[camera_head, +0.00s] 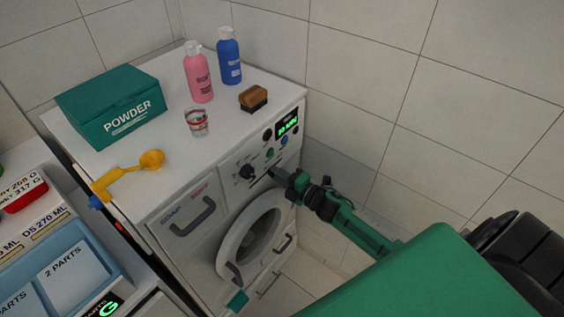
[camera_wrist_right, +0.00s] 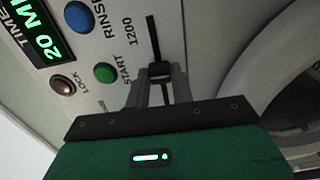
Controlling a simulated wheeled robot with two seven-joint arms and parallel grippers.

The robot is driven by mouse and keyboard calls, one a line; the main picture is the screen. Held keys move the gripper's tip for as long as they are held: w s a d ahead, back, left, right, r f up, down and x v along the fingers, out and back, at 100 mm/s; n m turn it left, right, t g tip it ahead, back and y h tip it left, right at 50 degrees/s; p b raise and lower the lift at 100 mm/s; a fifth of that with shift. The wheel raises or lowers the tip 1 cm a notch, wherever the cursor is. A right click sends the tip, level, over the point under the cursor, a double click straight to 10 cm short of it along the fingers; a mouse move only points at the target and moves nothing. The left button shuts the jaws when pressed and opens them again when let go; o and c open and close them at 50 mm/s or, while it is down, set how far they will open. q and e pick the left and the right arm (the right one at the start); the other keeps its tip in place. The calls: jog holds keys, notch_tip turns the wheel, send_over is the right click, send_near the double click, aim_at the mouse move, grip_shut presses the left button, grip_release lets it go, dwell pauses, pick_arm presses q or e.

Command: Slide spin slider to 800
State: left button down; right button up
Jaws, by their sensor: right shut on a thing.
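The washing machine's front panel (camera_head: 258,158) carries the spin slider. In the right wrist view, the slider's dark slot (camera_wrist_right: 153,38) runs up from a small black knob (camera_wrist_right: 160,70), with the label 1200 beside it. My right gripper (camera_wrist_right: 160,82) has its fingers on either side of the knob and is shut on it. In the head view, my right gripper (camera_head: 274,174) reaches the panel from the right and hides the knob. An 800 mark is not readable. My left gripper is not in view.
Near the slider are a green START button (camera_wrist_right: 105,73), a LOCK button (camera_wrist_right: 62,84), a blue RINSE button (camera_wrist_right: 78,17) and a lit display (camera_head: 287,126). The round door (camera_head: 228,245) lies below. Bottles, a powder box (camera_head: 112,105) and a glass (camera_head: 197,122) stand on top.

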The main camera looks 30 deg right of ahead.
jog(key=shift+s+a, duration=0.3)
jog(key=shift+a, duration=0.35)
jog(key=shift+f, duration=0.1)
dwell(0.8)
jog(key=o, duration=0.8)
jog(key=shift+c, duration=0.2)
jog(key=p+v, duration=0.1)
jog(key=v, duration=0.6)
dwell(0.4)
